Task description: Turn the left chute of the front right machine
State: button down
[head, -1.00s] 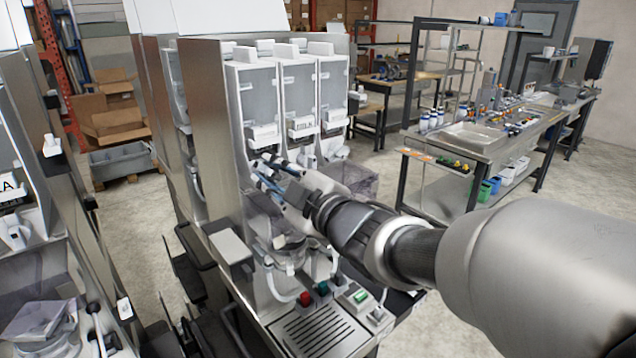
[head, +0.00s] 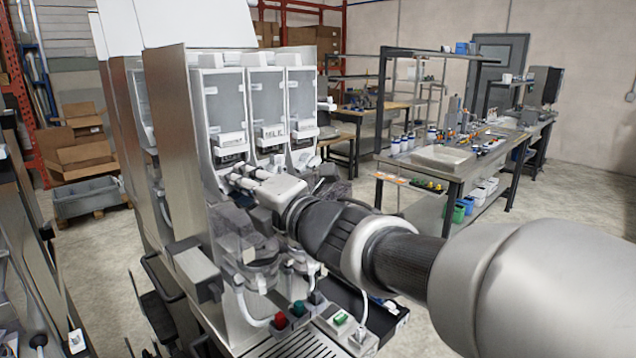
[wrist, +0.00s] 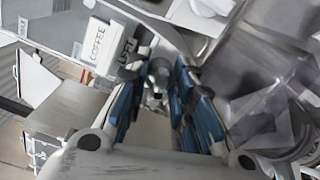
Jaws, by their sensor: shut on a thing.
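The front right machine (head: 168,160) has three upright clear canisters in a row. The left canister (head: 222,105) stands above my gripper (head: 240,180), which reaches in from the right at the level of the chutes. In the wrist view my gripper (wrist: 158,85) has its blue-padded fingers on both sides of a small grey chute part (wrist: 158,72) and is shut on it. Labels reading COFFEE (wrist: 97,42) and LEFT (wrist: 127,50) sit just left of it. My fingers hide most of the left chute in the head view.
Clear bowls (head: 250,255) sit below the chutes. A red button (head: 279,320), a green button (head: 298,308) and a drip grille (head: 295,345) are at the machine's front. A workbench (head: 460,165) stands at the right, with open floor before it.

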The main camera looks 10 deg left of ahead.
jog(key=shift+n, duration=1.6)
jog(key=c, duration=1.7)
grip_release()
jog(key=shift+f, duration=0.1)
